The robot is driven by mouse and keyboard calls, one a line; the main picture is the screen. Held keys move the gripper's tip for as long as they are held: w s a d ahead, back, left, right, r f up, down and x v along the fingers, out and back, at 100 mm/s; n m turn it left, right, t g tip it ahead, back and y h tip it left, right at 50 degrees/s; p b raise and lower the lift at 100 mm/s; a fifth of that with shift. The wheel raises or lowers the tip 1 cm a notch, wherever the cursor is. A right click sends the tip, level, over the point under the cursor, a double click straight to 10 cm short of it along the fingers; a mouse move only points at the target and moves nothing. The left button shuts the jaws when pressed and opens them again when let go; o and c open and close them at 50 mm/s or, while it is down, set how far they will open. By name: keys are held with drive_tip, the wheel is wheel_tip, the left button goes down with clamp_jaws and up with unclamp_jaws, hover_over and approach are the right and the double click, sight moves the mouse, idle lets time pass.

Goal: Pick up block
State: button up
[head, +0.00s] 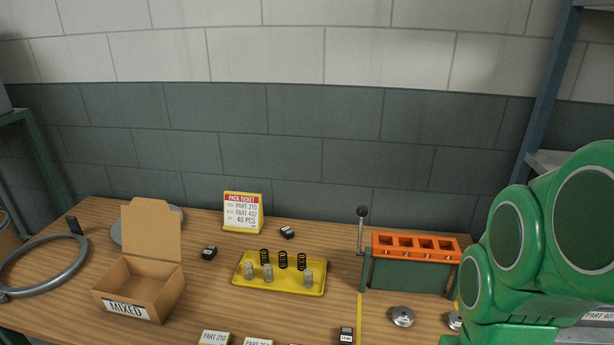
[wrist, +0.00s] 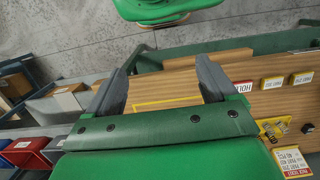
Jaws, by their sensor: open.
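Several small black blocks with pale labelled faces lie on the wooden table. One block (head: 209,253) is right of the cardboard box, another block (head: 287,232) is near the pack ticket sign, and a third block (head: 346,335) is at the front edge of the picture. I cannot tell which one the task means. My gripper (wrist: 160,64) shows in the wrist view with its two dark fingers wide apart and nothing between them. The gripper itself is out of the head view, where my green arm fills the right side.
A yellow tray (head: 279,285) holds several springs. An open cardboard box (head: 132,301) marked MIXED stands left, beside a grey ring (head: 72,272). An orange-topped fixture (head: 413,245) with a lever stands right. The pack ticket sign (head: 243,213) is at the back.

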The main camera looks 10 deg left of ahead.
sight(211, 250)
drive_tip(key=w+a+r+m+y, duration=0.3)
drive_tip(key=w+a, duration=0.8)
drive_tip(key=w, duration=0.2)
drive_tip(key=w+a+r+m+y, duration=0.3)
drive_tip(key=w+a+r, duration=0.1)
drive_tip(key=w+a, duration=0.75)
drive_tip(key=w+a+f+m+g+y, duration=0.1)
drive_tip(key=w+a+f+m+y, duration=0.25)
drive_tip(key=w+a, duration=0.95)
drive_tip(key=w+a+f+m+g+y, duration=0.1)
drive_tip(key=w+a+f+m+y, duration=0.3)
drive_tip(key=w+a, duration=0.95)
drive_tip(key=shift+m+h, duration=0.25)
drive_tip(key=shift+m, duration=0.3)
drive_tip(key=f, duration=0.7)
drive_tip(key=s+f, duration=0.1)
drive_tip(key=f, duration=0.6)
drive_tip(key=a+f, duration=0.1)
drive_tip(key=f, duration=0.6)
drive_tip(key=shift+s, duration=0.35)
drive_tip(key=shift+x, duration=3.75)
drive_tip(key=shift+c, duration=0.5)
drive_tip(key=c, duration=1.2)
